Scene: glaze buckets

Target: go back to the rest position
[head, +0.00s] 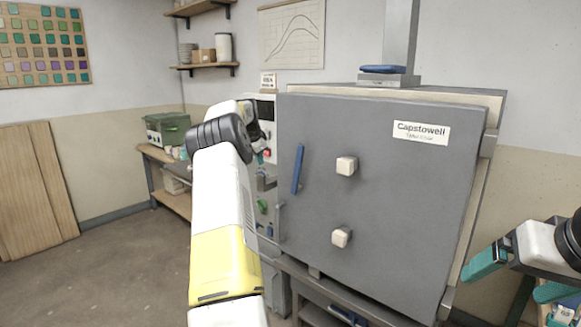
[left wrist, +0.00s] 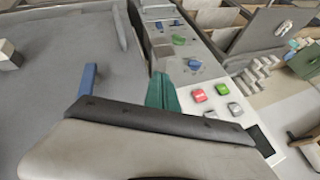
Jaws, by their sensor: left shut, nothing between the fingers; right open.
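My right gripper (head: 518,278) is at the right edge of the head view. Its teal fingers are wide apart with nothing between them.
The grey kiln door (head: 385,200) with its blue handle (head: 298,168) stands close in front of me and looks shut. A bench (head: 170,192) with a green box (head: 167,130) is at the back left. The floor (head: 110,270) at left is clear.

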